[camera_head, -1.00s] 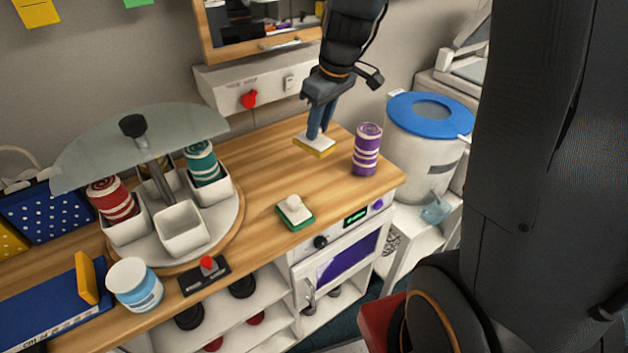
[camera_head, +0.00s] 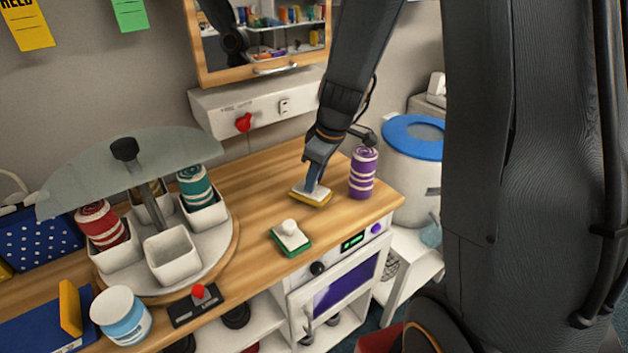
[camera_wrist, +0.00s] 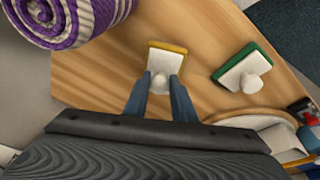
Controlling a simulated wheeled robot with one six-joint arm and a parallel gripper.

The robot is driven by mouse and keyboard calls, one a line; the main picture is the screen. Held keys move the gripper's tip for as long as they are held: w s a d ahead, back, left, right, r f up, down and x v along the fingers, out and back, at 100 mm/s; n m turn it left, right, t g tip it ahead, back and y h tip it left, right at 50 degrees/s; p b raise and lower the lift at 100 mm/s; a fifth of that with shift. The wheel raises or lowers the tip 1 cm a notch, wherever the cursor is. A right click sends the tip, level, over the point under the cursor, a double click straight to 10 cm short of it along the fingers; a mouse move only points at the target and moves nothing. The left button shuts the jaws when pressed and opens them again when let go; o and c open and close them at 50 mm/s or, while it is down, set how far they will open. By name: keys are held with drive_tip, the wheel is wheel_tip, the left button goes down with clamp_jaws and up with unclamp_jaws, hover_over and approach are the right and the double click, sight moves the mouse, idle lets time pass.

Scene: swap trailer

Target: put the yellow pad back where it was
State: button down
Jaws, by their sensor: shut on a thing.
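The yellow pad (camera_head: 321,203), with a white top, is at the wooden counter, left of the purple striped roll (camera_head: 363,173). My gripper (camera_head: 312,187) points down at it and is shut on its knob, which the fingers mostly hide in the head view. In the wrist view the yellow pad (camera_wrist: 166,46) shows beyond my fingertips (camera_wrist: 160,84), which sit either side of the white knob. The pad is on or very close to the counter; I cannot tell whether it touches. A green pad (camera_head: 291,238) with a white knob lies nearer the counter's front edge.
A round carousel (camera_head: 222,254) with white bins and striped rolls stands to the left under a glass disc (camera_head: 130,165). A small red-knobbed switch (camera_head: 196,303) and a white-blue jar (camera_head: 122,318) are at the front. The counter (camera_head: 255,200) is bare between carousel and pads.

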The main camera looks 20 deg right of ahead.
drive_tip(key=shift+f, duration=0.5)
drive_tip(key=shift+f, duration=0.15)
drive_tip(key=c, duration=1.5)
unclamp_jaws()
drive_tip(key=shift+r, duration=0.6)
drive_tip(key=b+v, duration=0.2)
drive_tip(key=v, duration=0.9)
drive_tip(key=s+f+m, duration=0.3)
drive_tip(key=s, duration=0.1)
drive_tip(key=s+a+f+m+g+h, duration=0.1)
drive_tip(key=s+f+m, duration=0.2)
drive_tip(key=s, duration=0.2)
drive_tip(key=s+a+f+m, duration=0.1)
drive_tip(key=s+f+m, duration=0.1)
drive_tip(key=s, duration=0.3)
drive_tip(key=shift+a+f+m+g+h, duration=0.2)
drive_tip(key=shift+f+m+g+h, duration=0.15)
drive_tip(key=shift+f, duration=0.2)
